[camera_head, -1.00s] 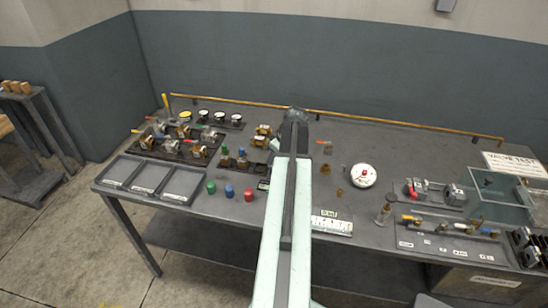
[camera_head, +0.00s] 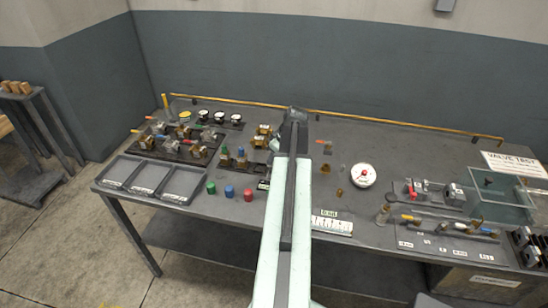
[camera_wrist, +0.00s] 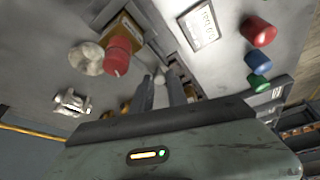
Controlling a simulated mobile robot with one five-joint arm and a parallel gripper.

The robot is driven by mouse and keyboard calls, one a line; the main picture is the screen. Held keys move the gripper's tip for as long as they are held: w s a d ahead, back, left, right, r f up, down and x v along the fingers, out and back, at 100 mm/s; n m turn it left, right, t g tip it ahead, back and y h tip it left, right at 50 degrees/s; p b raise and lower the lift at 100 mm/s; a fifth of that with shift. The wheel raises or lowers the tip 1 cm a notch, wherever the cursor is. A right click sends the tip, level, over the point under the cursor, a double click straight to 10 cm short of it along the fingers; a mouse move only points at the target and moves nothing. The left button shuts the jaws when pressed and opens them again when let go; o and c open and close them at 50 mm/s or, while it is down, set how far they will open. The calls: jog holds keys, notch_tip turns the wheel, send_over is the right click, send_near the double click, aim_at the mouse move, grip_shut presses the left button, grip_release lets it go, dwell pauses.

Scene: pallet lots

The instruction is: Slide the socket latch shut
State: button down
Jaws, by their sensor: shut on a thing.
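My gripper (camera_wrist: 160,77) shows in the wrist view with its two dark fingers close together. A small pale piece sits between the fingertips, and I take it for the socket latch (camera_wrist: 160,75). The fingers hide much of it, so how far it has slid cannot be told. A grey socket-like fixture (camera_wrist: 168,32) with raised sides stands just past the fingertips. In the head view my arm covers this spot, and the latch cannot be made out there.
A brass block with a red cap (camera_wrist: 121,48) and a round pale disc (camera_wrist: 87,58) stand close left of the fingers in the wrist view. Red (camera_head: 248,195), blue (camera_head: 229,191) and green (camera_head: 211,188) caps stand near the front edge. Empty trays (camera_head: 146,190) lie left.

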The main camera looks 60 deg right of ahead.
jog(key=shift+s+d, duration=0.15)
jog(key=shift+s, duration=0.35)
jog(key=shift+s+d, duration=0.15)
jog(key=shift+s, duration=0.35)
jog(key=c, duration=1.3)
grip_release()
jog(key=shift+r, duration=0.2)
jog(key=p+v, duration=0.7)
jog(key=shift+r, duration=0.2)
jog(key=shift+s, duration=0.1)
